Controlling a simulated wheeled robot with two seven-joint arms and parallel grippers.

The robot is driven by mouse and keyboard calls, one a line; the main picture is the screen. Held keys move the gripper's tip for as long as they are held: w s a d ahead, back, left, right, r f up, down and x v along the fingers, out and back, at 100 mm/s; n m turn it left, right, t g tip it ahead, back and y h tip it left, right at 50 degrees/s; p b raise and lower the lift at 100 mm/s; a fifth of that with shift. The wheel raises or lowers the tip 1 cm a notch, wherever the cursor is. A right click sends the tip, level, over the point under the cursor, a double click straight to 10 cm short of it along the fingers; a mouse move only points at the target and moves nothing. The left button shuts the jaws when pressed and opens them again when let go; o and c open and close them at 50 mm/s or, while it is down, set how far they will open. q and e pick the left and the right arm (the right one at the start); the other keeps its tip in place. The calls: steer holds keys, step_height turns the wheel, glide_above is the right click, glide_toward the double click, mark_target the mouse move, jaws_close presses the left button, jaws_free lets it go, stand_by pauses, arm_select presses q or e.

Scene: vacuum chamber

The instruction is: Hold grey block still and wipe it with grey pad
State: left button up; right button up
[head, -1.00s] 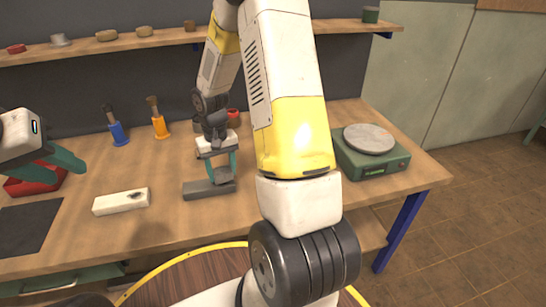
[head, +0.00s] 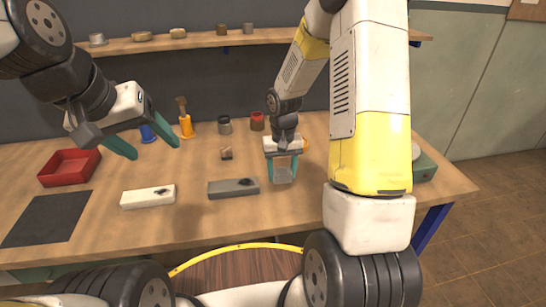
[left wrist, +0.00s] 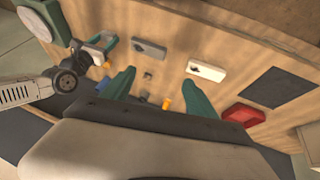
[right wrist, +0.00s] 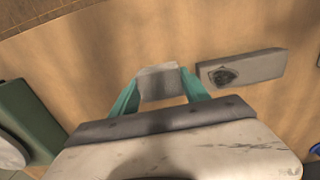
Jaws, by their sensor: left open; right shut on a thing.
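The grey block (head: 233,188) lies flat on the table, with a dark smudge near its right end. It also shows in the right wrist view (right wrist: 258,66). My right gripper (head: 283,166) is shut on the light grey pad (head: 284,175), just right of the block and apart from it. The pad sits between the fingertips in the right wrist view (right wrist: 160,83). My left gripper (head: 152,149) is open and empty, raised above the table to the left of the grey block.
A white block (head: 146,198) with a dark smudge lies left of the grey block. A red tray (head: 69,168) and a dark mat (head: 45,218) are at the left. Brushes, small jars and a small brown piece (head: 226,154) stand behind. A green scale (head: 424,166) is partly hidden by my right arm.

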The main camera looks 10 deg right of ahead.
arm_select(q)
steer(key=w+d+f+n+g+h, duration=0.3)
steer(key=w+f+n+g+h, duration=0.25)
steer(key=w+f+n, duration=0.6)
steer(key=n+h, duration=0.6)
glide_toward(223, 186)
steer(key=shift+s+d+r+m, duration=0.1)
steer(key=shift+d+m, duration=0.05)
steer(key=shift+d, duration=0.4)
steer(key=shift+s+d+r+m, duration=0.1)
steer(key=shift+d+r, duration=0.05)
steer(key=shift+d, duration=0.35)
steer(key=shift+w+f, duration=0.15)
steer(key=shift+f, duration=0.45)
steer(key=shift+d+f+n+h, duration=0.15)
steer(key=shift+f+n+h, duration=0.1)
steer(key=shift+n, duration=0.15)
steer(key=x, duration=0.9)
steer(key=shift+w+d+f, duration=0.1)
steer(key=shift+w+d, duration=0.05)
steer(key=shift+d, duration=0.15)
steer(key=c, duration=0.6)
steer(key=o, duration=1.1)
